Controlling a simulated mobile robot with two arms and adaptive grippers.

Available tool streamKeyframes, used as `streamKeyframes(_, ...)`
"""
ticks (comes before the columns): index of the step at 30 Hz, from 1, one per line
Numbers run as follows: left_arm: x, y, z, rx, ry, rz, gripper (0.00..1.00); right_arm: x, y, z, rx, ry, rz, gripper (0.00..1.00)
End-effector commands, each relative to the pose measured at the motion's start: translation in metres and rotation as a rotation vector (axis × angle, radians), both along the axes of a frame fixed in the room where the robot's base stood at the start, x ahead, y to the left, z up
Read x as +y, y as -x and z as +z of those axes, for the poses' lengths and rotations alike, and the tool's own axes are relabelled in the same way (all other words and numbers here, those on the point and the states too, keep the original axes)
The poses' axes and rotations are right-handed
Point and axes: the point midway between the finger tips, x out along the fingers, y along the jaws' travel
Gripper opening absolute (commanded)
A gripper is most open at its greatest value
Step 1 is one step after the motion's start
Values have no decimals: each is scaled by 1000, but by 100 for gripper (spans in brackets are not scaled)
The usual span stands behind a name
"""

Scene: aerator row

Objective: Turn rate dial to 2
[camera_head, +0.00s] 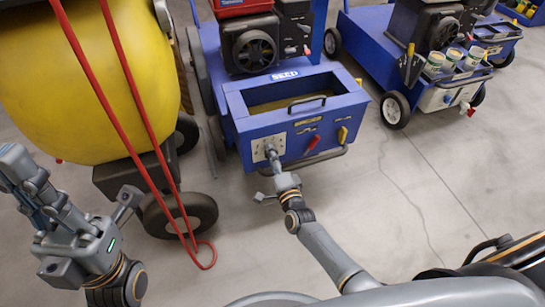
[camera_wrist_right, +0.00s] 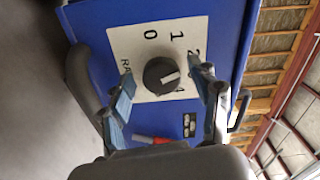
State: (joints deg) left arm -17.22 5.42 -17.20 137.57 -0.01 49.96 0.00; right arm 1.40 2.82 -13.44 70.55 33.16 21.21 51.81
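The rate dial (camera_wrist_right: 161,75) is a round dark knob with a white mark, on a white label plate (camera_wrist_right: 131,45) on the blue machine's front. The mark lies toward the right of the knob in the right wrist view. The figures 0, 1 and 2 show; lower ones are partly hidden by a finger. My right gripper (camera_wrist_right: 166,82) is open, its fingers on either side of the knob with visible gaps. In the head view my right gripper (camera_head: 272,155) covers part of the plate (camera_head: 258,148). My left gripper (camera_head: 30,185) is raised at the left, away from the machine.
The blue seeder box (camera_head: 340,107) has a black handle (camera_head: 307,103), a red lever (camera_head: 313,142) and a yellow lever (camera_head: 342,134). A yellow tank (camera_head: 75,80) with a red hose (camera_head: 122,60) stands left. Another blue machine (camera_head: 368,35) stands right. The floor in front is clear.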

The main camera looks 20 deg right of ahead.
Motion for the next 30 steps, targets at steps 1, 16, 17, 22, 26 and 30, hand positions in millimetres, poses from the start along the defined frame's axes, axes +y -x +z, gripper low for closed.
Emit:
streamKeyframes(1, 0, 0, 0, 0, 0, 0, 0, 0, 0, 0, -1, 0, 0, 62)
streamKeyframes(16, 0, 1, 1, -2, 1, 0, 0, -3, 63, -1, 2, 0, 0, 62)
streamKeyframes(17, 0, 1, 1, -2, 1, 0, 0, -3, 70, -1, 2, 0, 0, 62)
streamKeyframes(22, 0, 1, 1, -3, 1, 0, 0, -3, 100, 0, 1, 0, 1, 62)
streamKeyframes(26, 0, 1, 1, -3, 1, 0, 0, -4, 114, 0, 0, 1, 0, 62)
streamKeyframes(30, 0, 1, 1, -3, 0, 0, 0, -4, 120, 0, -1, 1, 0, 62)
